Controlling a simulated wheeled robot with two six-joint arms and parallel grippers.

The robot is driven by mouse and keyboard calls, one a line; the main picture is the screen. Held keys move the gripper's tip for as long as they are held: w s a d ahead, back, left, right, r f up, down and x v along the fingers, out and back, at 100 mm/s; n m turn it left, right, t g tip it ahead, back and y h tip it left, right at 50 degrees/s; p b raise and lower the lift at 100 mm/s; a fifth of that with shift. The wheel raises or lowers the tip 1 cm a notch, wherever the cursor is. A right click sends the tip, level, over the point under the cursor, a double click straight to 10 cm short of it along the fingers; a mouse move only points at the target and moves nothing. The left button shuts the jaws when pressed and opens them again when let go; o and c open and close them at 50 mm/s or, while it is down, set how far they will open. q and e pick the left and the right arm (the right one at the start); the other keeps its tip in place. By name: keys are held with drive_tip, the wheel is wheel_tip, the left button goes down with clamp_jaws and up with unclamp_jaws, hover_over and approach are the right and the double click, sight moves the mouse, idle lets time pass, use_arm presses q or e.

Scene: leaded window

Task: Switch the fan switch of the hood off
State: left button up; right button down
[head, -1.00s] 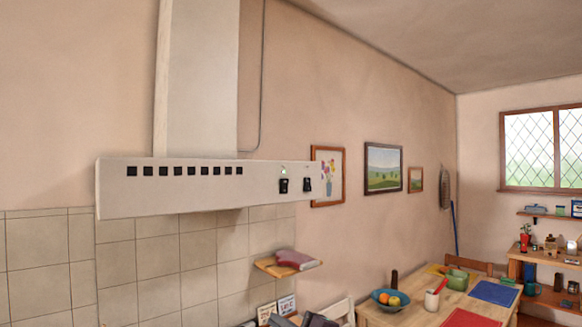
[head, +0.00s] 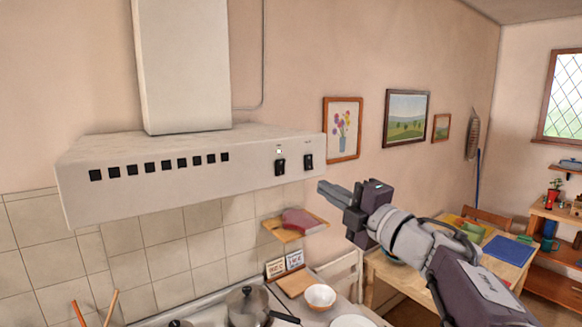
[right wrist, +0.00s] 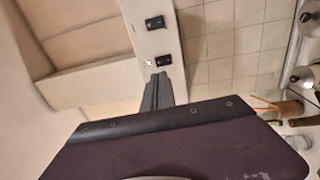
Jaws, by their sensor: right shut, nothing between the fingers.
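The white hood (head: 190,172) hangs on the wall. Two black rocker switches sit at the right end of its front: a left switch (head: 280,166) with a small pale light above it, and a right switch (head: 308,161). Their labels are too small to read, so I cannot tell which is the fan's. My right gripper (head: 322,188) is shut and empty, just below and right of the switches, apart from them in the head view. In the right wrist view its fingertips (right wrist: 161,78) point toward the switch beside the light (right wrist: 164,62); the other switch (right wrist: 155,22) is farther up.
Below the hood are a pot (head: 247,305) on the stove and a white bowl (head: 320,296). A small wall shelf (head: 297,228) holds a dark red item beneath the switches. Framed pictures hang to the right. The space before the hood front is clear.

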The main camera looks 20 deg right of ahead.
drive_tip(key=p, duration=0.3)
approach(281, 164)
drive_tip(key=p+x, duration=0.2)
drive_tip(key=x, duration=0.4)
drive_tip(key=shift+w+d+r, duration=0.1)
drive_tip(key=shift+w+d, duration=0.05)
drive_tip(key=shift+w+p, duration=0.2)
drive_tip(key=shift+p, duration=0.1)
drive_tip(key=shift+a, duration=0.45)
drive_tip(key=shift+w+d, duration=0.1)
